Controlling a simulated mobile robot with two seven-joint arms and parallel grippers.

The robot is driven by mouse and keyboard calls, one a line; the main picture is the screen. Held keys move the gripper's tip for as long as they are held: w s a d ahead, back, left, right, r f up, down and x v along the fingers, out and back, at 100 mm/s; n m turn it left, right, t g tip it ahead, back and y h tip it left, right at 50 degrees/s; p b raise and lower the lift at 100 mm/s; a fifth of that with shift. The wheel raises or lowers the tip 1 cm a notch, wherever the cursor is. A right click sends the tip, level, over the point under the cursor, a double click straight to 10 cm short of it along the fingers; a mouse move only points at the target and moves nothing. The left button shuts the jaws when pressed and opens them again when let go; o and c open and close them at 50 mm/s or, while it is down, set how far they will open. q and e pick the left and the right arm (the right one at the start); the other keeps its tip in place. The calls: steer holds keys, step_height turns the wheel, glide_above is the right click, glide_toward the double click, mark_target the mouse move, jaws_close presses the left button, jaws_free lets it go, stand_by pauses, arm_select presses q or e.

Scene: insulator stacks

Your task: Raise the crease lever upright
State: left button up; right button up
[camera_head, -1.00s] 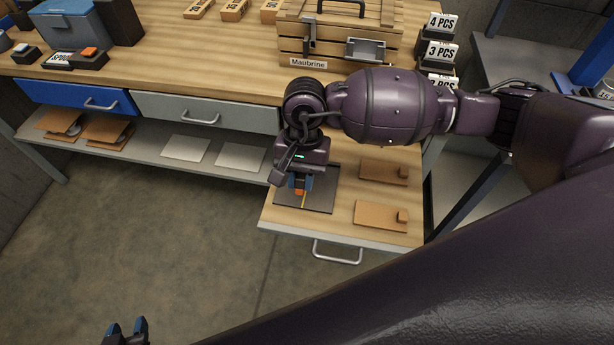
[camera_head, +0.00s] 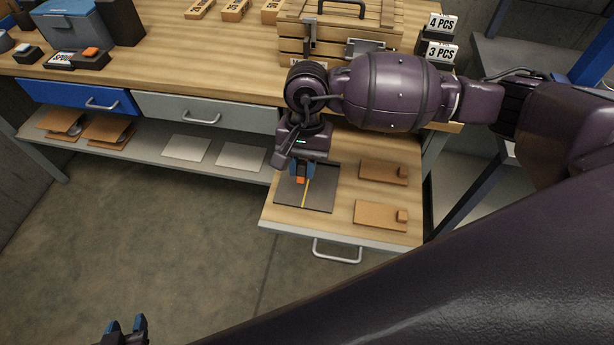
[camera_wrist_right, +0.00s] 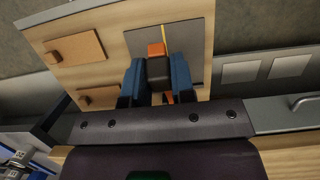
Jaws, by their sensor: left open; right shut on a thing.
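The crease lever shows in the right wrist view as a dark piece with an orange end (camera_wrist_right: 157,49), between the blue fingers of my right gripper (camera_wrist_right: 158,80). In the head view my right gripper (camera_head: 302,170) is shut on the lever, whose orange tip (camera_head: 300,180) shows below the fingers. It is over the left half of a dark grey plate (camera_head: 322,190) with a yellow line, on the pulled-out wooden drawer board. The lever's base and exact tilt are hidden by the fingers. My left gripper (camera_head: 126,328) is open and empty at the bottom left, above the floor.
Two brown boards with small blocks, one behind (camera_head: 380,172) and one in front (camera_head: 380,215), lie right of the plate. A wooden crate (camera_head: 340,30) stands on the bench behind my right arm. The floor at left is clear.

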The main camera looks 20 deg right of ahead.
steer(key=shift+r, duration=0.1)
steer(key=shift+w+d+r, duration=0.45)
steer(key=shift+w+r, duration=0.25)
steer(key=shift+r, duration=0.1)
steer(key=shift+w+r, duration=0.1)
steer(key=shift+r, duration=0.05)
steer(key=shift+d, duration=0.1)
steer(key=shift+w+d+r, duration=0.4)
steer(key=shift+w+r, duration=0.2)
steer(key=shift+w+d+r, duration=0.15)
steer(key=shift+w+r, duration=0.1)
steer(key=shift+w, duration=0.1)
